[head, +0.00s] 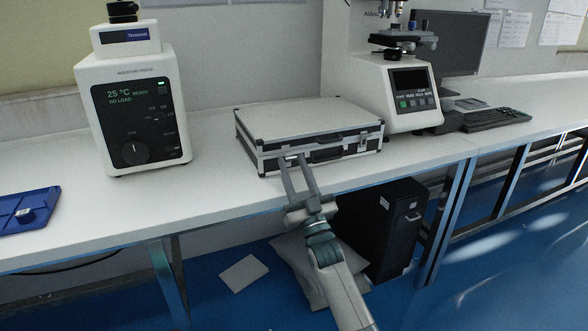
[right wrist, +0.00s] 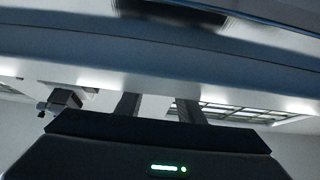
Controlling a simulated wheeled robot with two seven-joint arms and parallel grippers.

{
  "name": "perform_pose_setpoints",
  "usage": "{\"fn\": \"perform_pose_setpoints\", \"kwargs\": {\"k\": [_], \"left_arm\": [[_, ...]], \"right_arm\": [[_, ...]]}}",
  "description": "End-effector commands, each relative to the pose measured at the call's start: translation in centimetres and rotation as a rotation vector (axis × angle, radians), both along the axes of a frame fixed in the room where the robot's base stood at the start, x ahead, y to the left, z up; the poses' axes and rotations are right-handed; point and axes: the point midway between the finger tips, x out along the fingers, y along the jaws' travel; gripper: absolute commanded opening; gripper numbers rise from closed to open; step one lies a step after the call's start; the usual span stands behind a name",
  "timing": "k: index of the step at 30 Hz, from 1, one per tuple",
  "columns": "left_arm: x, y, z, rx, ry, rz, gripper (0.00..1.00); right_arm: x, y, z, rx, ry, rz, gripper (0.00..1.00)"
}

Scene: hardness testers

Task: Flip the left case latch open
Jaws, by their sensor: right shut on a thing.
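The silver-edged case (head: 310,125) lies closed on the white bench, its front with a dark handle (head: 326,155) facing me. The left case latch (head: 292,160) is on the front near the left end, mostly hidden by my fingertips. The right latch (head: 363,144) shows on the front at the right. My right gripper (head: 293,157) reaches up from below, its fingertips at the left latch and closed on it, with a gap between the fingers. In the right wrist view the two dark fingers (right wrist: 158,105) reach up to a pale edge, and the latch cannot be made out. My left gripper is out of view.
A white mounting press (head: 133,110) stands left of the case. A hardness tester (head: 395,90) stands close behind it at the right. A blue tray (head: 28,210) lies at the far left. The bench front edge runs just below the case, with a black computer tower (head: 398,225) under it.

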Motion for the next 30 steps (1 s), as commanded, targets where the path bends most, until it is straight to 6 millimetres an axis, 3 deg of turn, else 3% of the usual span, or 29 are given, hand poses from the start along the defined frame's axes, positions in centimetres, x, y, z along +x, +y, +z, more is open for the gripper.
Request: {"fn": "perform_pose_setpoints", "kwargs": {"k": [5,6,8,20,30], "left_arm": [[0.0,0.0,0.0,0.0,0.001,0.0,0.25],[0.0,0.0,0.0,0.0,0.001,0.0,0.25],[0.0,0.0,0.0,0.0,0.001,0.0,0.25],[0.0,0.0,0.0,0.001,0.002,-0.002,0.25],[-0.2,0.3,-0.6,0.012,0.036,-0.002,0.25]], "right_arm": [[0.0,0.0,-0.1,-0.001,0.002,0.0,0.12],[0.0,0.0,-0.1,-0.001,0.002,0.0,0.44],[0.0,0.0,-0.1,-0.001,0.002,0.0,0.54],[-0.2,-0.1,-0.2,0.0,0.001,0.0,0.54],[-3.1,-1.1,-2.5,-0.002,0.004,-0.001,0.54]]}}
